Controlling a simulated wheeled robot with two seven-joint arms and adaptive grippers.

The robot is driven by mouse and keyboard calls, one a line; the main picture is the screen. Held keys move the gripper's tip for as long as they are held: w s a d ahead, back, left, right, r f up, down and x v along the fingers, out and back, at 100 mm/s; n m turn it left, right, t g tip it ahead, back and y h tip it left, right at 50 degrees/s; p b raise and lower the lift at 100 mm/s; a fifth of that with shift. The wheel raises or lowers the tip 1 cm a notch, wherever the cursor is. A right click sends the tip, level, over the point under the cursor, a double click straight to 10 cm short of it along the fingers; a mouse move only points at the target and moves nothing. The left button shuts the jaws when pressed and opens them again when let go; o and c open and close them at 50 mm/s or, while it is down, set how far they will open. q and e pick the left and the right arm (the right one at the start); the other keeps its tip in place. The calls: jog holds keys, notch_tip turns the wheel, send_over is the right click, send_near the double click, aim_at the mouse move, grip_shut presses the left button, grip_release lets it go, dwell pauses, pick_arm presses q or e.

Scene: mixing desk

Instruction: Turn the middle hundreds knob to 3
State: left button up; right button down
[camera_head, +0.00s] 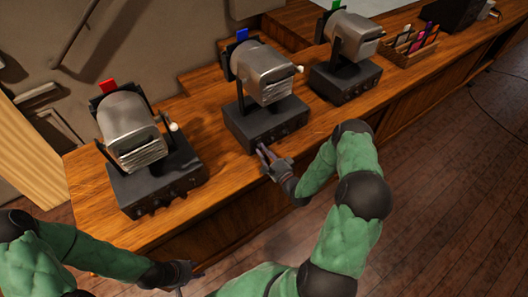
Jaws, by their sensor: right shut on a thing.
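The middle machine (263,78) has a grey metal drum, a blue flag on top and a dark base (268,118) with a row of small knobs along its front. My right gripper (262,152) is at the left end of that front face, shut on a knob there. The fingers hide the knob, and its number is too small to read. My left gripper (179,286) hangs low at the bottom of the view, in front of the desk and away from the machines. Its fingers are too dark and small to tell open from shut.
A red-flagged machine (132,135) stands on the wooden desk (92,205) to the left. A green-flagged machine (352,38) stands to the right. Beyond it is a wooden rack (408,50) with coloured items. Open floor (440,170) lies in front of the desk.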

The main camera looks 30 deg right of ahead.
jog(key=shift+d, duration=0.15)
jog(key=c, duration=1.1)
grip_release()
jog(key=s, duration=1.2)
jog(key=shift+d+f, duration=0.3)
jog(key=shift+d, duration=0.1)
jog(key=shift+s, duration=0.1)
